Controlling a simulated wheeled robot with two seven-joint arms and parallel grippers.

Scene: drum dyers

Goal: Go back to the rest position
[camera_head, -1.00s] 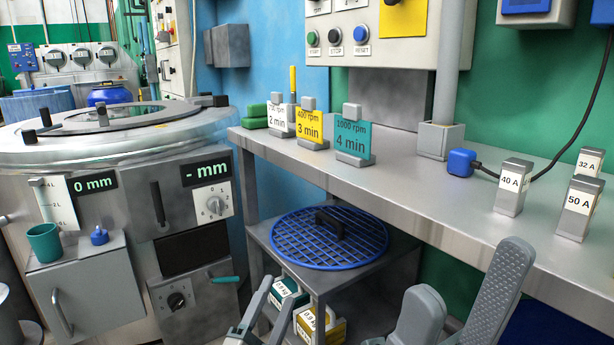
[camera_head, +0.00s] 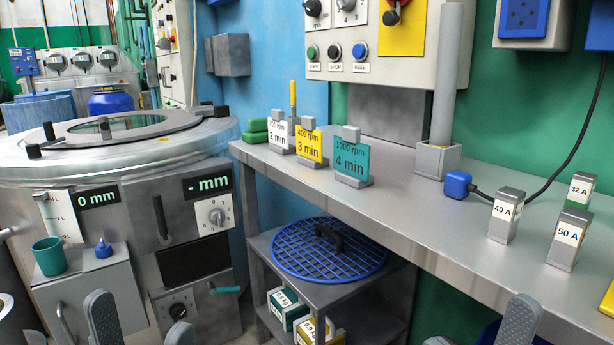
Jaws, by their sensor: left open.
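My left gripper (camera_head: 142,327) is at the lower left edge, in front of the grey drum machine. Its two grey fingers are apart and nothing shows between them. My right gripper (camera_head: 478,332) is at the lower right, in front of the bench edge. Its two finger pads are apart with no object visible between them. The lower parts of both grippers are cut off by the bottom of the picture.
A grey bench (camera_head: 410,210) runs along the right, carrying rpm cards (camera_head: 352,158) and ampere blocks (camera_head: 505,215). A blue grid (camera_head: 328,248) lies on a lower shelf above labelled boxes (camera_head: 287,306).

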